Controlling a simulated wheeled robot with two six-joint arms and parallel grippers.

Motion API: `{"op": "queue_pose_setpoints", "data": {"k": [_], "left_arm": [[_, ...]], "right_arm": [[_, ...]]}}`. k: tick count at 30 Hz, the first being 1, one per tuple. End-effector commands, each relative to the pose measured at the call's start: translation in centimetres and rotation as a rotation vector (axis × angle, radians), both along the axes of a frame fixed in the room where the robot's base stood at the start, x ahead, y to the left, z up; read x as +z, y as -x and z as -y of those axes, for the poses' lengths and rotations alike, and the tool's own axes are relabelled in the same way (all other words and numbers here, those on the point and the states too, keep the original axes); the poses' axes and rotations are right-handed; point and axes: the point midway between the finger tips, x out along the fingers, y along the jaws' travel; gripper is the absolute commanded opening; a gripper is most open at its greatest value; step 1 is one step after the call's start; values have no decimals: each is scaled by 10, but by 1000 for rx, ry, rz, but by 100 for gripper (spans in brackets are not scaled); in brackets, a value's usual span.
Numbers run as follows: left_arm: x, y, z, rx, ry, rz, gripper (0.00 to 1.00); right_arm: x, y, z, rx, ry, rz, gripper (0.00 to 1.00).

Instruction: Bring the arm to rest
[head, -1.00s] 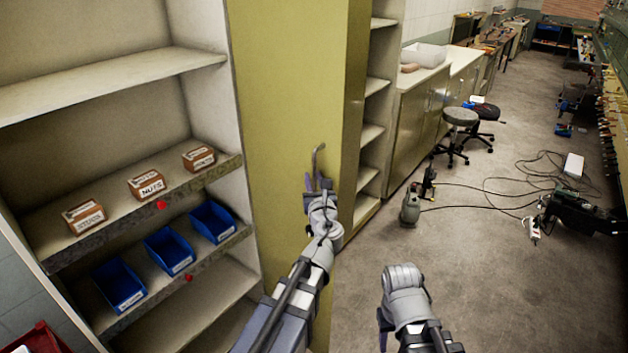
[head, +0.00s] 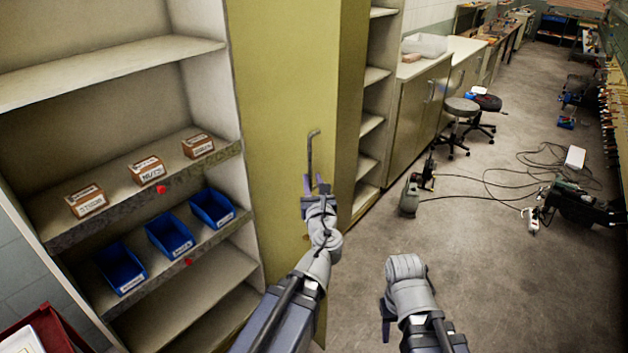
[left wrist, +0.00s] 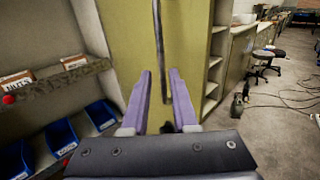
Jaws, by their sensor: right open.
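My left gripper (head: 315,186) is in front of the yellow-green cabinet panel (head: 283,100). Its two purple fingers are apart, and they also show in the left wrist view (left wrist: 164,82). A thin grey bar (head: 310,153), bent over at the top, stands upright just above the fingers. In the left wrist view the bar (left wrist: 159,40) runs down into the gap between the fingertips; I cannot tell whether they touch it. My right gripper (head: 386,318) hangs low over the floor, mostly hidden by its grey wrist, open, with nothing visible in it.
Open shelves (head: 150,188) at left hold brown labelled boxes (head: 147,170) and blue bins (head: 170,235). A red bin (head: 38,335) is at the lower left. At right, a grey bottle-like object (head: 409,196), cables and a stool (head: 461,107) stand on the floor, which is clear nearer me.

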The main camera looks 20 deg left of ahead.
Motion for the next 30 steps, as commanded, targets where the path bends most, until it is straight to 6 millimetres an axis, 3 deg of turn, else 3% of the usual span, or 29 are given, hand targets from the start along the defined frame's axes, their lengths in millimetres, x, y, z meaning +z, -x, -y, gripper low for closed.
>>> {"op": "queue_pose_setpoints", "data": {"k": [5, 8, 11, 15, 18, 21, 25, 30], "left_arm": [[-12, 5, -3, 45, 148, 22, 27], [-41, 17, -8, 155, 450, 64, 27], [-88, 40, -4, 343, 847, 109, 27], [-160, 84, 25, 695, 1344, 150, 27], [-201, 123, 58, 990, 1595, 162, 27], [-228, 161, 93, 1273, 1741, 168, 27], [-243, 199, 127, 1559, 1807, 168, 27], [-248, 223, 149, 1742, 1814, 171, 27]], "right_arm": [[-3, 0, 0, 0, 0, 0, 50], [-7, 0, 0, 0, 0, 0, 50], [-12, 0, 0, 0, 0, 0, 50], [-19, 0, 0, -1, 0, 0, 50], [-23, 0, 0, -1, 0, 0, 50], [-26, 0, 0, -1, 0, 0, 50], [-28, 0, 0, -1, 0, 0, 50], [-30, 0, 0, -1, 0, 0, 50]]}}
